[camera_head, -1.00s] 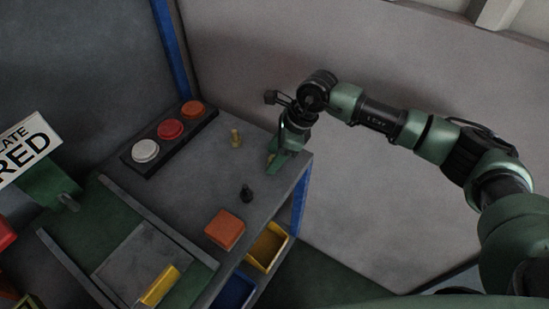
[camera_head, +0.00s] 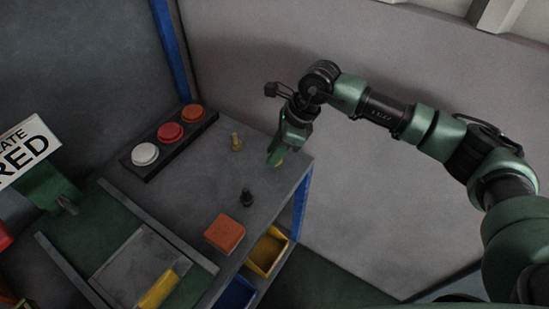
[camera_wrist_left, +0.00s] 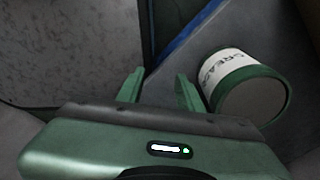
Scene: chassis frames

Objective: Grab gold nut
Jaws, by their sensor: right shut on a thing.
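A small gold nut (camera_head: 281,162) shows partly at the fingertips of my right gripper (camera_head: 276,158), near the tabletop's right edge. My right gripper points down and is shut on the nut; its fingers hide much of it. A gold bolt (camera_head: 236,142) stands upright on the grey table (camera_head: 205,180), left of that gripper. In the left wrist view, my left gripper (camera_wrist_left: 158,88) is open with nothing between its fingers.
A box with white, red and orange buttons (camera_head: 171,131) lies at the back left. A dark bolt (camera_head: 247,197) and an orange block (camera_head: 225,233) are nearer. Yellow bin (camera_head: 267,250) sits below. A grease can (camera_wrist_left: 245,88) is beside my left gripper.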

